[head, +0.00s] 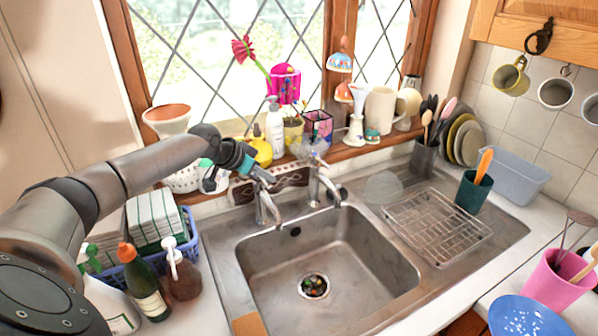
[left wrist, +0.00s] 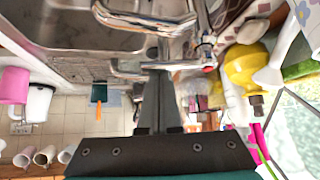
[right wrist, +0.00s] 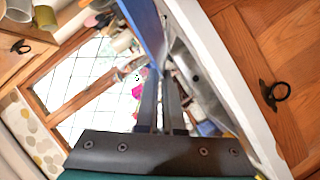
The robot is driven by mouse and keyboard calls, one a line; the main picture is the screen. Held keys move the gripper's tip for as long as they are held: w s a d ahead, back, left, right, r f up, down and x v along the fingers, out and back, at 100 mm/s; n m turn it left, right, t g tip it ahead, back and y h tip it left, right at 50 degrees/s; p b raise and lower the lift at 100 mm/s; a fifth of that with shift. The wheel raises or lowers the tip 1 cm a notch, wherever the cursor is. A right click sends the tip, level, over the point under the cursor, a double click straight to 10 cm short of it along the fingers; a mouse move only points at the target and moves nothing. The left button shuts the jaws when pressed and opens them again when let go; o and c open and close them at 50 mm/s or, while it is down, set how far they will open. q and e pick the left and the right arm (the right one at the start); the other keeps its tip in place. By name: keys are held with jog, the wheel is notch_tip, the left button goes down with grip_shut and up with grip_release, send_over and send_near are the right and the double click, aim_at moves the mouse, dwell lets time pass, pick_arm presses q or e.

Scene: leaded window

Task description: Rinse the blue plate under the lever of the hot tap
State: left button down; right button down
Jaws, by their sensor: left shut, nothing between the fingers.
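The blue plate (head: 522,316), pale-speckled, shows at the lower right of the head view, partly cut off. In the right wrist view the plate (right wrist: 146,28) is edge-on at the fingertips of my right gripper (right wrist: 162,75), which looks shut on its rim. Two metal taps stand behind the sink, a left tap (head: 264,207) and a right tap (head: 317,186); no hot marking is readable. My left gripper (head: 264,178) is shut and empty at the top of the left tap. In the left wrist view its fingertips (left wrist: 157,72) are close to the tap metal; contact is unclear. No water is visible.
The sink basin (head: 325,258) is open and empty apart from scraps at the drain. A wire rack (head: 437,226) lies on the right drainer. Bottles and a blue basket (head: 190,246) crowd the left side. A pink pot (head: 556,284) stands behind the plate.

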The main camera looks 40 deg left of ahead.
pick_arm(q)
jog(key=p+v, duration=0.1)
jog(key=v, duration=1.1)
jog(key=shift+f, duration=0.1)
